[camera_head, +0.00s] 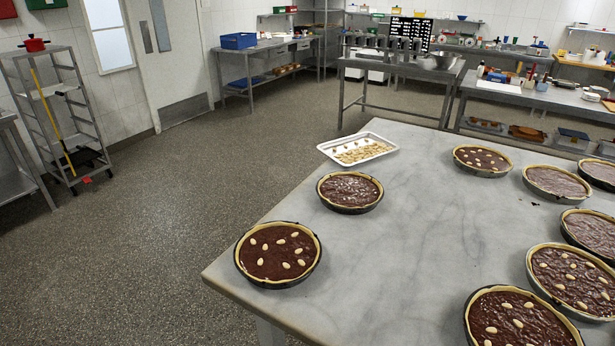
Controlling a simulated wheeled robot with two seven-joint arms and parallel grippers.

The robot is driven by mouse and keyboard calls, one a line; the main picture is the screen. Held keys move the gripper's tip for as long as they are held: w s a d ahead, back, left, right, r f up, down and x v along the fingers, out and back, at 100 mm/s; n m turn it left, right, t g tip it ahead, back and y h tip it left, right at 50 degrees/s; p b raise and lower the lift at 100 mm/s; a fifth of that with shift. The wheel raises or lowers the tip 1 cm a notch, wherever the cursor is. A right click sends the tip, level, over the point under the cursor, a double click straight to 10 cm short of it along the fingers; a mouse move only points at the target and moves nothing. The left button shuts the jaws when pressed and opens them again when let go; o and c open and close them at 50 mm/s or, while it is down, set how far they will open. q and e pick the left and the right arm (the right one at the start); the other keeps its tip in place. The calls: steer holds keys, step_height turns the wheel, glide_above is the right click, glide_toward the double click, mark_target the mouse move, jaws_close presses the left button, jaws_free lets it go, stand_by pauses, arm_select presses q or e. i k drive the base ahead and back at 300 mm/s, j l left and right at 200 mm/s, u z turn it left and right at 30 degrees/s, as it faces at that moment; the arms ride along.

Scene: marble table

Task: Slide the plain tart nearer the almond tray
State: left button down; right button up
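The almond tray (328,148) is a white, shallow tray with loose almonds (362,151) in it, at the far left corner of the marble table. A plain tart (350,188), chocolate-filled with no almonds that I can see, sits in a dark tin just in front of the tray, a small gap apart. Other tarts without visible almonds are at the right: one (556,181), one at the right edge (600,171) and one below them (592,232). Neither of my grippers is in view.
Almond-topped tarts stand at the table's left edge (278,252), at the back (481,158), and at the lower right (572,280) and (520,322). The middle of the marble table (430,230) is clear. A metal rack (60,110) stands apart on the left.

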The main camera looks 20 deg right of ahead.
mark_target(343, 192)
steer(key=i+j+u, duration=0.9)
steer(key=i+u, duration=0.3)
steer(key=i+z, duration=0.35)
steer(key=i, duration=0.2)
steer(key=i+j+z, duration=0.35)
steer(key=i, duration=0.15)
steer(key=i+z, duration=0.15)
steer(key=z, duration=0.3)
steer(key=i+l+z, duration=0.1)
steer(key=z, duration=0.35)
steer(key=i+j+z, duration=0.1)
steer(key=i+z, duration=0.15)
steer(key=z, duration=0.2)
steer(key=i+j+z, duration=0.1)
steer(key=z, duration=0.4)
steer(key=i+j+z, duration=0.2)
steer(key=z, duration=0.25)
